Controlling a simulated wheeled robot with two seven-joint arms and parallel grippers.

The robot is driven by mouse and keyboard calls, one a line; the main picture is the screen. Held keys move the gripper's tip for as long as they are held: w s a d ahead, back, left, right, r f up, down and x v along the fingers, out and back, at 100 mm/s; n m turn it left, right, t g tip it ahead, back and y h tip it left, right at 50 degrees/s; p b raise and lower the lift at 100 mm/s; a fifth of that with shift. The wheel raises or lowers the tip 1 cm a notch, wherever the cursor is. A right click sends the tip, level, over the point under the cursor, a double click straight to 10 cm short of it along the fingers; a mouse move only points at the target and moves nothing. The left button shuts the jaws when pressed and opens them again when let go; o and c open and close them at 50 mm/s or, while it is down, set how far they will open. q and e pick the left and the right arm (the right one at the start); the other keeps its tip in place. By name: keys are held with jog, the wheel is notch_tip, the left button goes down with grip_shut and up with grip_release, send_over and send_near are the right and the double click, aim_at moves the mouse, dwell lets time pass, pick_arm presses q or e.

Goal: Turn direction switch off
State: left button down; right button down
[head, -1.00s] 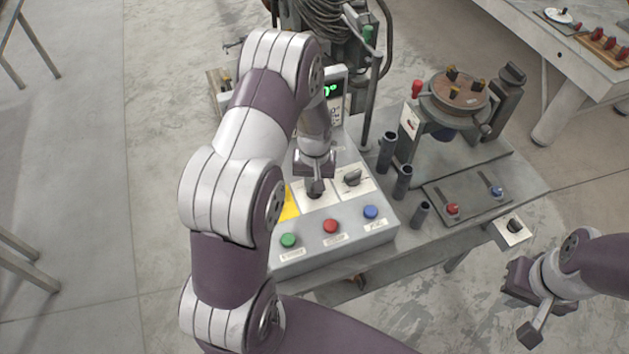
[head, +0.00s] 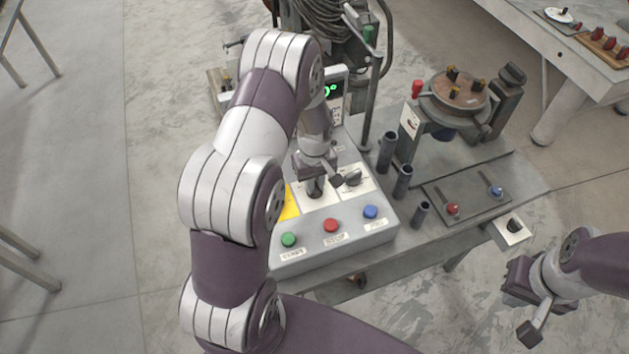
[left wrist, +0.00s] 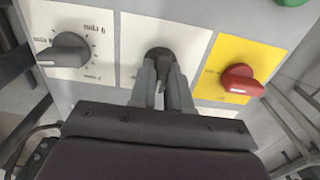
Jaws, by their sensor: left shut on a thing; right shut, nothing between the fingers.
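The control box (head: 335,245) has a middle rotary switch on a white plate, a black knob (left wrist: 162,56) in the left wrist view. I take this as the direction switch; its label is unreadable. My left gripper (head: 316,186) is shut on this knob, with its two fingers (left wrist: 168,88) on either side. The gripper and fingers hide much of the knob. My right gripper (head: 524,305) is shut and empty, off the front right corner of the table.
A grey dial (left wrist: 70,50) and a red knob on a yellow plate (left wrist: 240,82) flank the switch closely. Green (head: 289,240), red (head: 331,226) and blue (head: 370,212) buttons line the box's front. Several upright dark tubes (head: 403,182) stand right of the box.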

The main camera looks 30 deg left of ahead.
pick_arm(q)
jog(key=c, duration=1.1)
grip_release()
jog(key=shift+r, duration=0.1)
notch_tip(320, 180, up, 13)
jog(key=shift+f+b, duration=0.15)
jog(key=shift+b, duration=0.75)
